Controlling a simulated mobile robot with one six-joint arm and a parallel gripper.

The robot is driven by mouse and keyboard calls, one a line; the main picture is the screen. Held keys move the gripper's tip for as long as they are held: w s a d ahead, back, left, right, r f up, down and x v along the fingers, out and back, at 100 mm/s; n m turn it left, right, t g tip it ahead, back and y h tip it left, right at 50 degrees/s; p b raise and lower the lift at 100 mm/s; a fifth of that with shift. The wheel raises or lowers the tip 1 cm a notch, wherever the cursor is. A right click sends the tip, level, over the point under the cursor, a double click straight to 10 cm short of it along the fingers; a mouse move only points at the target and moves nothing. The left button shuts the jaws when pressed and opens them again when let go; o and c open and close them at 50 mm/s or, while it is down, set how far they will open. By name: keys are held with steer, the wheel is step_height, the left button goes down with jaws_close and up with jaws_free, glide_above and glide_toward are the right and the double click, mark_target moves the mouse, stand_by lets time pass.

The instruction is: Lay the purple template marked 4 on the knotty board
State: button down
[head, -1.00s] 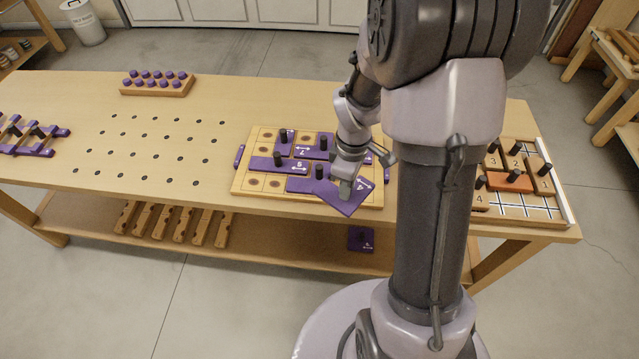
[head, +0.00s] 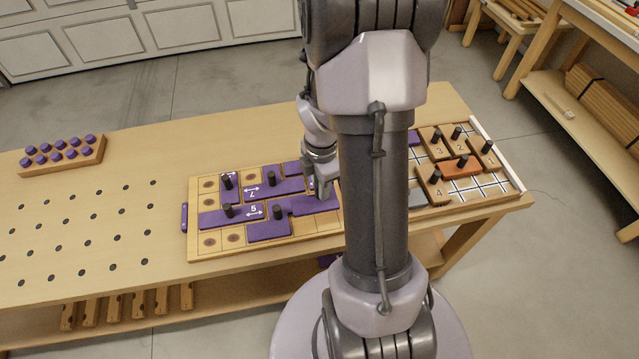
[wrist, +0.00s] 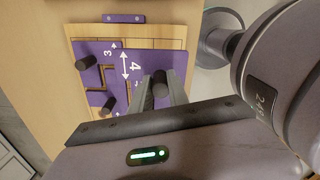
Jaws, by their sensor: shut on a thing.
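The purple template marked 4 (wrist: 133,80) shows in the wrist view, with its dark knob between my jaws. My gripper (wrist: 161,88) is shut on that knob. In the head view my gripper (head: 326,190) is over the right part of the knotty board (head: 208,252). A purple part that seems to be the same template (head: 312,205) shows below it there, its number hidden. I cannot tell whether it touches the board. Other purple templates lie on the board, among them ones marked 7 (head: 272,189) and 5 (head: 228,217).
A gridded board (head: 495,187) with numbered brown pieces and an orange piece (head: 460,168) stands to the right, partly behind my arm. A wooden block with purple knobs (head: 62,155) is at the back left. The tabletop left of the knotty board has rows of dark holes.

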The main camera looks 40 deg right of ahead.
step_height(320, 180, down, 7)
steer(key=b, duration=0.5)
steer(key=shift+f+b, duration=0.1)
steer(key=shift+b, duration=0.2)
steer(key=shift+f, duration=0.45)
stand_by(1.3)
steer(key=shift+f+b, duration=0.45)
steer(key=shift+f, duration=0.2)
stand_by(0.8)
steer(key=c, duration=0.8)
jaws_free()
